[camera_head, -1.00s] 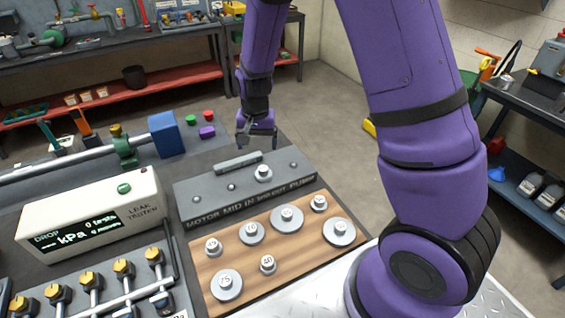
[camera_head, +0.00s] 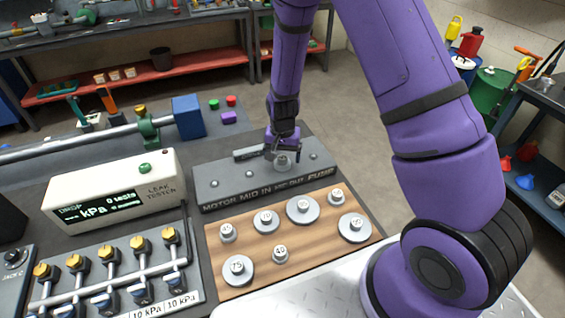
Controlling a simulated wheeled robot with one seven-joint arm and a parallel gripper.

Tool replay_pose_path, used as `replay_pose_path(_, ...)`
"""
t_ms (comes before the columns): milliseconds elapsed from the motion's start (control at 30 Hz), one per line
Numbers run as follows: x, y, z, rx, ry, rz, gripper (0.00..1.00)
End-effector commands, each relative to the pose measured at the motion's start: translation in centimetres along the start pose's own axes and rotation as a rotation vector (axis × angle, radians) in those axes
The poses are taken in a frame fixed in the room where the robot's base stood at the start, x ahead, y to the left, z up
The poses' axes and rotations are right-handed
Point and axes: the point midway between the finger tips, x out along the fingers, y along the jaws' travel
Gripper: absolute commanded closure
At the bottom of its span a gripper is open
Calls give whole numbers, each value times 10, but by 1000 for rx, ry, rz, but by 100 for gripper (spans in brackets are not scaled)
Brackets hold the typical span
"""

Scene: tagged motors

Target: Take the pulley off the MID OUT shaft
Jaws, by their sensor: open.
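A small grey pulley (camera_head: 281,163) sits on the third shaft of the grey shaft block (camera_head: 232,188), in the MID OUT place between the MID IN and PUMP shafts. The block's front lettering is partly blurred. My gripper (camera_head: 283,149) points down at this pulley with its jaws open. The fingertips are at or just above the pulley's top. I cannot tell whether they reach around its sides or touch it. The other shafts on the block are bare.
A wooden board (camera_head: 262,256) in front of the block holds several numbered pulleys. A leak tester (camera_head: 115,190) stands to the left. A valve manifold (camera_head: 120,275) lies in front of it. A blue block (camera_head: 188,116) and small coloured blocks lie behind.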

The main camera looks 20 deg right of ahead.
Motion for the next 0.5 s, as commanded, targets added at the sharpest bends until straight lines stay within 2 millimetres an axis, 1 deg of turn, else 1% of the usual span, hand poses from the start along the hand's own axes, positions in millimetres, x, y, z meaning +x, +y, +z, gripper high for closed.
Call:
replay_pose_path(33,8,0,0,0,-3,2,12)
replay_pose_path(200,19,0,0,-1,-1,0,12)
replay_pose_path(433,20,0,0,-1,0,0,12)
replay_pose_path(467,20,0,0,-1,0,0,15)
replay_pose_path(500,20,0,0,-1,0,0,24)
